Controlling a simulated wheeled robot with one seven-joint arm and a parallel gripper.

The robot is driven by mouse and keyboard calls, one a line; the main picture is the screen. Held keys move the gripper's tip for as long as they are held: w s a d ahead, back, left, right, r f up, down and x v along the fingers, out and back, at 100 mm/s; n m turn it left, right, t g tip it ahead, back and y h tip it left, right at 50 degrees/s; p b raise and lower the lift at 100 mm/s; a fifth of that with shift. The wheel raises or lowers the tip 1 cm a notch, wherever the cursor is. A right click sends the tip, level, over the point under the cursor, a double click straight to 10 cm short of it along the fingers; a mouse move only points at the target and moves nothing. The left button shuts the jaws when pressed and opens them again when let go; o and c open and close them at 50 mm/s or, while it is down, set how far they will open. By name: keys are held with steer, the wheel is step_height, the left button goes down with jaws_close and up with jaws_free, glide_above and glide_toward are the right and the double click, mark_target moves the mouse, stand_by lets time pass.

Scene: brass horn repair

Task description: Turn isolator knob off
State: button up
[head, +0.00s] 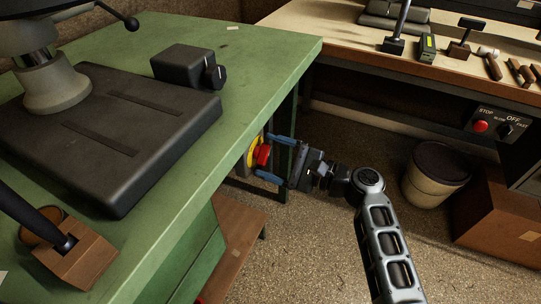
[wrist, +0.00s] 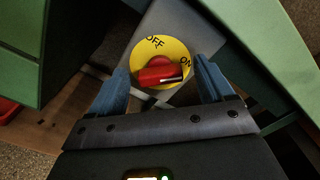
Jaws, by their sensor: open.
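The isolator knob is a red handle (head: 263,155) on a round yellow plate (head: 252,158), on the side of the green bench below its top edge. In the wrist view the red knob (wrist: 160,73) lies nearly level, its light-marked end toward the "ON" label at the right. "OFF" is printed at the upper left of the yellow plate (wrist: 170,50). My gripper (head: 275,157) is open, with blue fingers on either side of the knob. In the wrist view the fingers (wrist: 163,82) flank the plate, and gaps show between them and the knob.
The green bench (head: 285,50) carries a dark machine base (head: 180,135), a black box with a knob (head: 185,66) and a wooden block (head: 75,262). A second bench with tools, a bin (head: 432,180) and a cardboard box (head: 495,225) stand at right. Bare floor lies between.

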steer(key=shift+a, duration=0.35)
steer(key=shift+c, duration=0.5)
steer(key=c, duration=0.9)
steer(key=shift+c, duration=0.2)
